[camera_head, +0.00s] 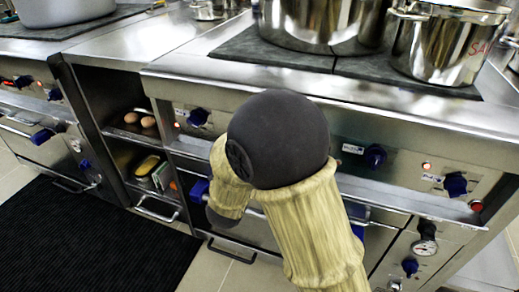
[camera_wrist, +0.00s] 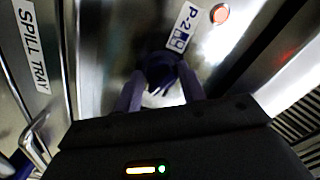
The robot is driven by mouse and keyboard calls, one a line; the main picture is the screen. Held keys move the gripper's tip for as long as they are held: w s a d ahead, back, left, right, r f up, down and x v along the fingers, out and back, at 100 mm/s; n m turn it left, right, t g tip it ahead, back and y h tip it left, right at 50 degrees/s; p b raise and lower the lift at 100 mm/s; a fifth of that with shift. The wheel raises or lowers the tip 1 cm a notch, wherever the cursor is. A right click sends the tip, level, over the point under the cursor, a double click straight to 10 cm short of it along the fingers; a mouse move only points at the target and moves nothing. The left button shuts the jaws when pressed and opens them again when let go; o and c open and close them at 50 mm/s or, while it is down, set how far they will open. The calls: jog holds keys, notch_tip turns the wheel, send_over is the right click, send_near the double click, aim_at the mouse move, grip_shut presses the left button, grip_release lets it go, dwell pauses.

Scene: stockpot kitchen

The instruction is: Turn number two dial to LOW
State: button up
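A dark blue dial (camera_wrist: 162,70) sits on the steel panel in the wrist view, beside a white label marked P-2 (camera_wrist: 181,28). My gripper (camera_wrist: 160,84) is at this dial, with one finger on its left and one on its right. The fingers are spread apart, and I cannot tell whether they touch the dial. The dial's pointer and any LOW mark cannot be made out. In the head view my arm covers the middle of the control panel (camera_head: 401,172), and my fingertips are hidden.
Other blue dials stand at the left (camera_head: 197,117) and right (camera_head: 375,156) of my arm. A red light (camera_wrist: 220,14) is near the P-2 label. Large steel pots (camera_head: 440,45) stand on the stove above. A spill tray label (camera_wrist: 30,45) shows at left.

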jog(key=o, duration=0.3)
jog(key=p+v, duration=0.4)
jog(key=v, duration=1.3)
jog(key=shift+s+a, duration=0.1)
jog(key=shift+s, duration=0.1)
jog(key=shift+w, duration=0.1)
